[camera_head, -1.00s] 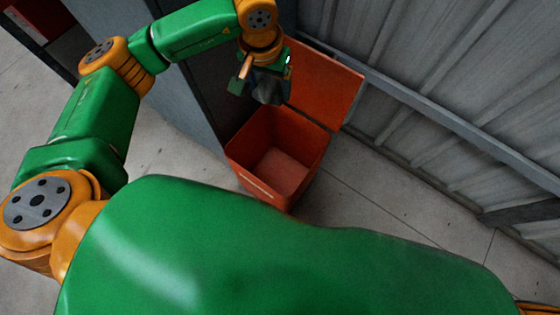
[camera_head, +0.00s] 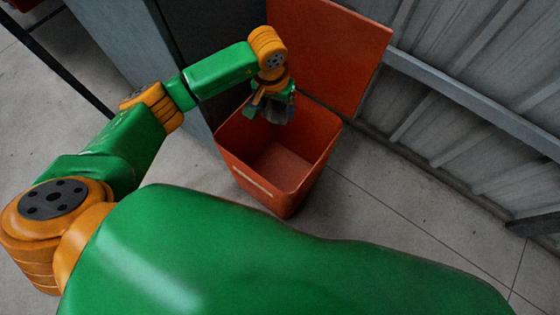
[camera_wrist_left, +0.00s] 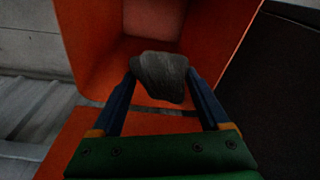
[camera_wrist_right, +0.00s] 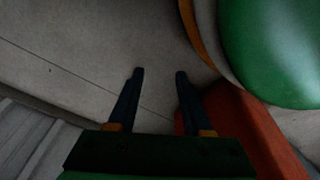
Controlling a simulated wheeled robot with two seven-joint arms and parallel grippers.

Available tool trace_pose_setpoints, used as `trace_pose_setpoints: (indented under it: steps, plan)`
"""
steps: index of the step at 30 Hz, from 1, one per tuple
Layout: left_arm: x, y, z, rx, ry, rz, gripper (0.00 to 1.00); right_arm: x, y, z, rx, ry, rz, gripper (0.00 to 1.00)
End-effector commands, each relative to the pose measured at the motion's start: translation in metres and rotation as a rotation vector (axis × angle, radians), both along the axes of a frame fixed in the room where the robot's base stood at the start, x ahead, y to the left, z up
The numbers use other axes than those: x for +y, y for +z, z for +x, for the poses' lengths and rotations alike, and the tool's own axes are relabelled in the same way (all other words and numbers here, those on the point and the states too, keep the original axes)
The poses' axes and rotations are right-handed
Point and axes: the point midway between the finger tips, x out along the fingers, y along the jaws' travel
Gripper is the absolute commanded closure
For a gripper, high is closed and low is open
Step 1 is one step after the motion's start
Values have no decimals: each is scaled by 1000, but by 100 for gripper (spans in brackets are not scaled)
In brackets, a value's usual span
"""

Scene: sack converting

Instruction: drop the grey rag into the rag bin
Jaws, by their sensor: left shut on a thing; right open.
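The grey rag (camera_head: 278,112) is a small crumpled bundle held in my left gripper (camera_head: 270,100). In the left wrist view the rag (camera_wrist_left: 160,75) sits between the two fingertips of that gripper (camera_wrist_left: 161,78), with the bin opening behind it. The rag bin (camera_head: 262,180) is an orange open-topped box on the floor, its lid (camera_head: 330,55) raised at the back. The rag hangs over the back part of the opening. The part of the bin floor that shows is bare. My right gripper (camera_wrist_right: 160,75) is open and empty over the floor, with an orange surface beside it.
A grey cabinet or panel (camera_head: 115,50) stands left of the bin. A corrugated metal wall (camera_head: 470,70) with a horizontal rail runs behind and to the right. The concrete floor (camera_head: 390,215) right of the bin is clear.

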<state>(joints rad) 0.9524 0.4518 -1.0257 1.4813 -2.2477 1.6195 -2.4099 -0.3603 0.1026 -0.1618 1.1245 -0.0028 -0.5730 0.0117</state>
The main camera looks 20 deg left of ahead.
Motion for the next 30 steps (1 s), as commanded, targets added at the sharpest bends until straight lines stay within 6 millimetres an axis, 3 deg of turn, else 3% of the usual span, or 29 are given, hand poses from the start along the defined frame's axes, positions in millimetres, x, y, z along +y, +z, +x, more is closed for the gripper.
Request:
trace_pose_setpoints:
  steps: [6, 7, 9, 16, 24, 30]
  plan:
    - [0, 0, 0, -1, 0, 0, 77, 0, 1, 0, 0, 0, 1, 50]
    - [0, 0, 0, -1, 0, 0, 13, 0, 1, 0, 0, 0, 1, 50]
    - [0, 0, 0, -1, 0, 0, 0, 0, 1, 0, 0, 0, 1, 50]
    - [0, 4, 0, -1, 0, 0, 0, 0, 2, 0, 0, 0, 0, 50]
    - [1, 58, -7, -4, -2, 1, 0, -10, 4, -12, 4, 0, -14, 50]
    - [1, 71, -11, 0, -1, 0, 0, -13, 3, -15, 3, 0, -17, 50]
